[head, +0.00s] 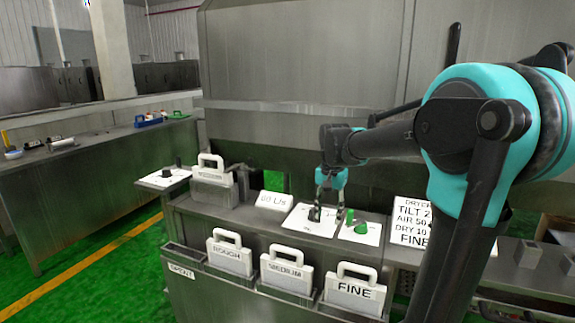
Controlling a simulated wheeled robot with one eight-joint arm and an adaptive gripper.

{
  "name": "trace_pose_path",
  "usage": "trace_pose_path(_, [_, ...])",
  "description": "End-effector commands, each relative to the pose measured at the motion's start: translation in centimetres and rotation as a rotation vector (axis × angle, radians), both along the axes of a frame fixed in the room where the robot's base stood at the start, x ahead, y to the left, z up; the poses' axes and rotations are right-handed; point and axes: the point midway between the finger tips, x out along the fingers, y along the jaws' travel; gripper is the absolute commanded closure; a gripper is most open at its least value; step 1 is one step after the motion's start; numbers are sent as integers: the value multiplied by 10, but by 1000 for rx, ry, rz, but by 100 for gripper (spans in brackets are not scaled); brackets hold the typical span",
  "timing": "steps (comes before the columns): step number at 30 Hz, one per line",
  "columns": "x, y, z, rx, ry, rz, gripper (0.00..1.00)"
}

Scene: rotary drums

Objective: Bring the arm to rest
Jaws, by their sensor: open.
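My gripper (329,200) hangs at the end of my teal and black arm (372,143), pointing down over the control panel. Its fingers are small in this view and look apart, with nothing seen between them. A white plate with a dark knob (314,213) lies just below and left of the fingers. A second white plate with a green knob (361,228) lies just to the right. I cannot tell whether a fingertip touches either plate or knob.
White-handled plates marked ROUGH (231,259), MEDIUM (285,272) and FINE (354,291) stand along the console front. A lettered sign (410,222) stands to the right. A large grey metal housing (300,60) rises close behind. Green floor (110,265) is open at left.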

Motion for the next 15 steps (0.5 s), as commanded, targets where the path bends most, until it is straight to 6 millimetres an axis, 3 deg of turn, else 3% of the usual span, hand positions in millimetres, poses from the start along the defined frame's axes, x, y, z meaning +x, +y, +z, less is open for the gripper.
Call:
trace_pose_path(8, [-40,-21,-45,-3,-78,117,56])
trace_pose_path(11, [-62,-30,-67,-10,-119,178,56])
trace_pose_path(15, [-107,-46,-109,-34,-193,290,56])
